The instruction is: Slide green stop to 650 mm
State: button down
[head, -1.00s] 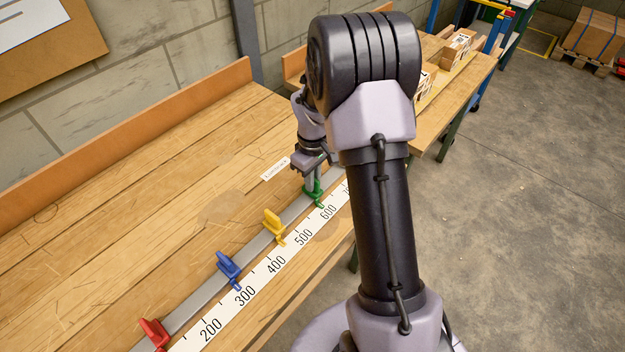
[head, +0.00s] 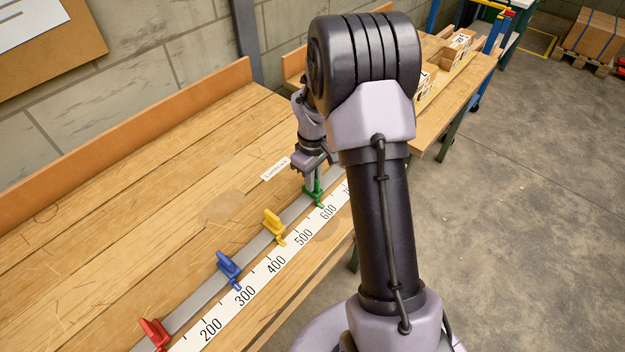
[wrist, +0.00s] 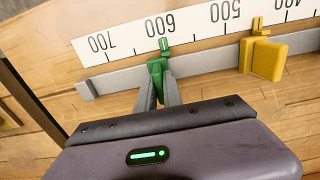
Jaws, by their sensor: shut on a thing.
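The green stop (wrist: 156,76) sits on the grey rail (wrist: 205,70), and its pointer is close to the 600 mark of the white scale (wrist: 196,21) in the wrist view. The green stop (head: 319,199) also shows in the head view, at the far part of the rail. My gripper (wrist: 158,92) is shut on the green stop, one finger on each side of its upright part. In the head view my gripper (head: 313,184) comes down on it from above, and my arm hides the far end of the scale.
The yellow stop (head: 273,226) sits between 400 and 500. The blue stop (head: 229,268) and the red stop (head: 154,334) are farther down the rail. In the wrist view, the rail from the green stop to its end cap (wrist: 86,90) beyond 700 is clear.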

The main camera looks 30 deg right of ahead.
jog(key=d+p, duration=0.1)
jog(key=d, duration=0.1)
jog(key=w+d+p, duration=0.1)
jog(key=d, duration=0.1)
jog(key=shift+w+r, duration=0.15)
jog(key=shift+w, duration=0.05)
jog(key=shift+w+d, duration=0.15)
jog(key=shift+d, duration=0.25)
jog(key=c, duration=1.5)
grip_release()
notch_tip(320, 180, up, 17)
jog(key=p, duration=0.6)
